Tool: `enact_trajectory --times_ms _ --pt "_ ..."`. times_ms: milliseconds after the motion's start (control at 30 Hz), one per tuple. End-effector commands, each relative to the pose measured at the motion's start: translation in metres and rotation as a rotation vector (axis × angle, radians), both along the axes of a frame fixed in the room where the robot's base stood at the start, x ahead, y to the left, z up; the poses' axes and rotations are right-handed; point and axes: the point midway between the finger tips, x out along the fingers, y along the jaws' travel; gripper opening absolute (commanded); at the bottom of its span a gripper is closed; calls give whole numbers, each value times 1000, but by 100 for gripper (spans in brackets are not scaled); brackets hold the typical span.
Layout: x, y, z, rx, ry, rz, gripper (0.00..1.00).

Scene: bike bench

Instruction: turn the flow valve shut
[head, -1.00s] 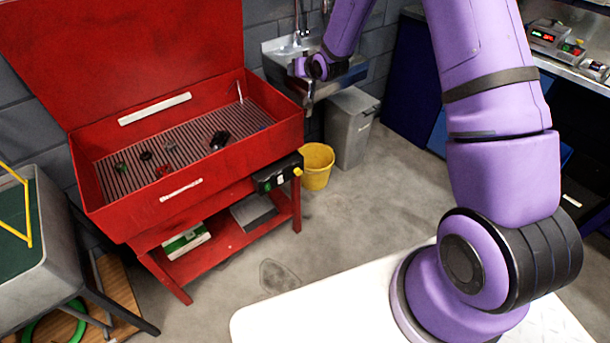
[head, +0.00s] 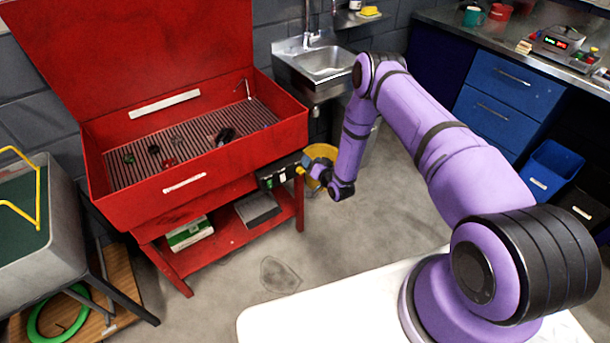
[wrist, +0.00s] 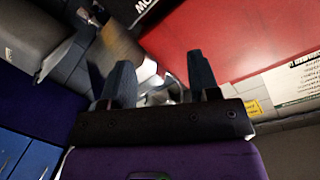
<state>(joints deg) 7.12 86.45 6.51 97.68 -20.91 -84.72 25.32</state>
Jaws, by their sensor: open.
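The red parts washer (head: 100,205) stands open at the left. A black control box (head: 272,178) is on its front right side. A small yellow piece (head: 299,171) at the box's right end may be the flow valve; its handle position is too small to tell. My gripper (head: 308,164) is close beside this end of the box in the head view, partly in front of the yellow bucket. In the wrist view my gripper (wrist: 160,83) has its two fingers apart with nothing clearly between them. The valve is not clearly visible there.
The yellow bucket (head: 322,152) stands on the floor behind my gripper. A metal sink (head: 325,62) is at the back wall. Blue drawers (head: 495,92) and a workbench are at the right. The floor in front of the washer is clear.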

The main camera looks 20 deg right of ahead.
Motion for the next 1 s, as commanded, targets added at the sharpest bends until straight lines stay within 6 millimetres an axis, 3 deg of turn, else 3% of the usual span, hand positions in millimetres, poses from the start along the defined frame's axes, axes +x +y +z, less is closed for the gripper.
enact_trajectory --times_ms 33,200,333,467,667,1000 --pt "-14 1 -21 26 -8 -5 56" --pt "-50 4 -63 97 -53 -20 56" --pt "-68 6 -80 128 -75 -27 56" --pt "-73 6 -86 140 -86 -29 56" --pt "-54 11 -85 141 -89 -30 56" --pt "3 25 -85 140 -88 -29 56"
